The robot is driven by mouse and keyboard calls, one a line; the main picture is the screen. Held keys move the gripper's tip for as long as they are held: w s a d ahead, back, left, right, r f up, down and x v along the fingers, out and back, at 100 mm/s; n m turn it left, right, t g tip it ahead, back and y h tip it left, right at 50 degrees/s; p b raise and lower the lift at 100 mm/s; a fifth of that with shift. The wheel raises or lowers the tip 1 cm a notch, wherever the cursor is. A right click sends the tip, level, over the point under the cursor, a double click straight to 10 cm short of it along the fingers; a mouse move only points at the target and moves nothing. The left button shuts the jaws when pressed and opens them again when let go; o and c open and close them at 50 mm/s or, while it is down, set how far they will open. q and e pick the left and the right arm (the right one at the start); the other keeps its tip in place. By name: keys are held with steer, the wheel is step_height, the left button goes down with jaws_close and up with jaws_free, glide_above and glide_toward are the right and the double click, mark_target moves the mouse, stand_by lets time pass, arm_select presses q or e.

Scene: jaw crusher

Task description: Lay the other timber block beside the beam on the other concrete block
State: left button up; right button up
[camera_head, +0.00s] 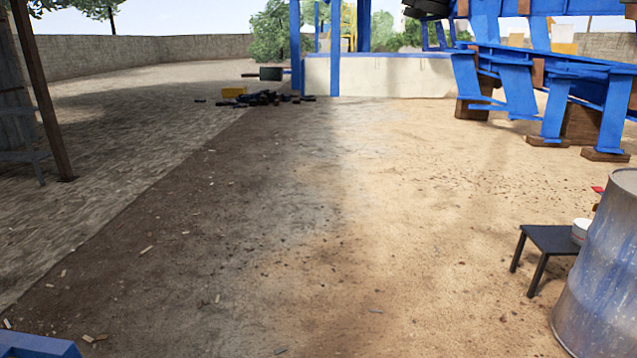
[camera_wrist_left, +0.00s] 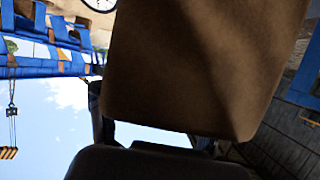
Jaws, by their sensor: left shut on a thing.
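A brown timber block (camera_wrist_left: 200,60) fills much of the left wrist view, very close to the camera. My left gripper (camera_wrist_left: 150,135) is shut on it; its dark fingers show at the block's lower edge, and the block hides most of what lies beyond. Neither gripper shows in the head view, and my right gripper is in neither view. I cannot pick out the beam or the other concrete block for certain in these views.
A rusty blue drum (camera_head: 605,270) and a small black table (camera_head: 548,240) with a white tub (camera_head: 580,231) stand at the right. Blue steel frames (camera_head: 490,85) rest on wooden blocks (camera_head: 584,124) behind. A dark pile (camera_head: 262,97) lies far back.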

arm_select(q)
steer(key=w+a+r+p, duration=0.2)
steer(key=w+a+r, duration=0.6)
steer(key=w+r, duration=0.4)
steer(key=shift+w+a+r, duration=0.2)
steer(key=shift+w+r, duration=0.05)
steer(key=shift+r, duration=0.55)
